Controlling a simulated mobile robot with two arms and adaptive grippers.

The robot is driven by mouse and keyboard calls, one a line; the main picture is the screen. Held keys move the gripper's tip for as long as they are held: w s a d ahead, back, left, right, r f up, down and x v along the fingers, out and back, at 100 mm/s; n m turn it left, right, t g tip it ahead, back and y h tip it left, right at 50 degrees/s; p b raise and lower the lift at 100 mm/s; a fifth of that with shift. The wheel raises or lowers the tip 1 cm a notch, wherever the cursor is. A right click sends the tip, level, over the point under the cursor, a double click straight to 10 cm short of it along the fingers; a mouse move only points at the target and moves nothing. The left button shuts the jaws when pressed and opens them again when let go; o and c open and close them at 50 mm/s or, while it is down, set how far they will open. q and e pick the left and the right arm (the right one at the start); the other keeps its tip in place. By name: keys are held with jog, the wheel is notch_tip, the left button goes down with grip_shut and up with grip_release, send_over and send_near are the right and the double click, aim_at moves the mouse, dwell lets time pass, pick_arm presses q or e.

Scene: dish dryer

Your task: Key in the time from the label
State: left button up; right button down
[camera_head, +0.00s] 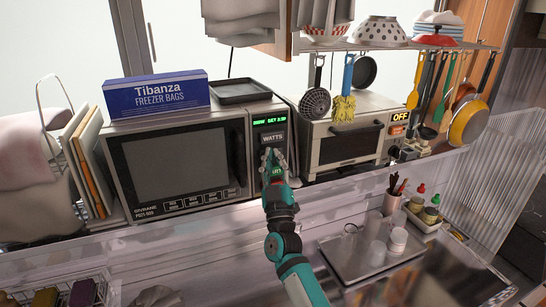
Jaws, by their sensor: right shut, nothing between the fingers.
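A microwave (178,168) stands on the back counter with its door shut. Its control panel is at its right side. A small green display (270,121) at the panel's top shows "SET" and a time too small to read surely. Below it is a "WATTS" marking (272,138). My right gripper (272,157) is shut and empty, with its fingertips at the panel just below that marking. It hides the lower panel and its keys. I cannot tell whether it touches a key. My left gripper is not in view. No label with a time is readable.
A blue freezer bags box (156,93) and a dark tray (239,91) lie on the microwave. A toaster oven (352,135) stands to its right under hanging utensils. Boards (88,165) and a rack stand left. A clear ledge (130,237) runs in front.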

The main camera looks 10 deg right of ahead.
jog(key=shift+w+a, duration=0.1)
jog(key=shift+w, duration=0.2)
jog(key=shift+s, duration=0.1)
dwell(0.4)
jog(key=shift+s+d+p, duration=0.25)
jog(key=shift+s+p, duration=0.5)
jog(key=shift+s, duration=0.45)
jog(key=s+p, duration=0.2)
jog(key=s+d+p, duration=0.1)
jog(key=s, duration=0.1)
jog(key=shift+s+p, duration=0.35)
jog(key=shift+s, duration=0.05)
